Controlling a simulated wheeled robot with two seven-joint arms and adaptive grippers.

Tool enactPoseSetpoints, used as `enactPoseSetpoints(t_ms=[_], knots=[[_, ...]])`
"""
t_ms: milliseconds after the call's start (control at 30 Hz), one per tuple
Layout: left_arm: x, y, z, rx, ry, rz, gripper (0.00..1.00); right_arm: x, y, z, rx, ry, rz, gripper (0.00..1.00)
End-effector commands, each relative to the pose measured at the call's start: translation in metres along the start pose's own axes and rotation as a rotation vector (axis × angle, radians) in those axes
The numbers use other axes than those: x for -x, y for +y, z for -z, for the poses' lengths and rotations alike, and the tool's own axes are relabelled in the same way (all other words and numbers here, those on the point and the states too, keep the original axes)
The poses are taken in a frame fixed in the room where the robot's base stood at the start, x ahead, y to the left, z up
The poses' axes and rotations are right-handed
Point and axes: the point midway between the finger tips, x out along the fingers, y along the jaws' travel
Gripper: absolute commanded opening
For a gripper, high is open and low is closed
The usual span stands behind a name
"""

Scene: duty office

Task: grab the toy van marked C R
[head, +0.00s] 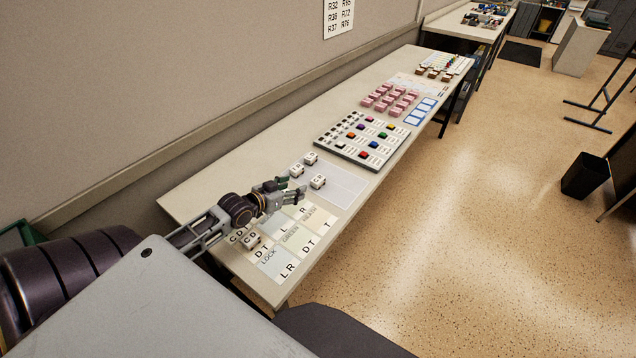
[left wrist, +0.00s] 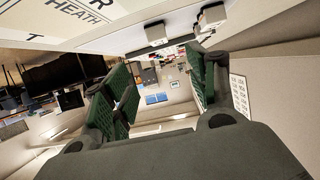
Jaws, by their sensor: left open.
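Small white toy vans with dark marks stand on the long table (head: 190,192) in the head view. Three are grouped just beyond my left gripper (head: 289,190): a left one (head: 296,170), a far one (head: 310,158) and a right one (head: 318,181). Another van (head: 250,240) stands nearer, on the lettered card. The marks are too small for me to tell which reads C R. My left gripper is open and empty, its fingers pointing towards the group. In the left wrist view, two white blocks (left wrist: 155,33) (left wrist: 212,15) show beyond the open fingers (left wrist: 163,85). My right gripper is out of view.
A lettered card grid (head: 272,262) lies at the near end. A pale grey mat (head: 345,188) lies beside the vans. Farther along are a tray of coloured pieces (head: 384,153) and several pink blocks (head: 382,94). The wall (head: 150,90) runs close along the table's left side.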

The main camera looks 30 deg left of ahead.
Motion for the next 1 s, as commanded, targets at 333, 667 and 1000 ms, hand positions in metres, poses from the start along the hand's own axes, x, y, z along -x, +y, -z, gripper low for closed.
enactPoseSetpoints(t_ms=[333,667,1000], knots=[[-0.012,-0.001,0.000,0.001,0.001,0.001,0.58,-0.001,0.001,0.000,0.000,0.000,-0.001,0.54],[-0.033,0.000,-0.001,0.001,-0.001,0.001,0.58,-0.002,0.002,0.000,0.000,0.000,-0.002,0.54],[-0.055,0.000,0.000,0.000,0.001,0.001,0.58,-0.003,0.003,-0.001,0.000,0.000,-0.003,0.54]])
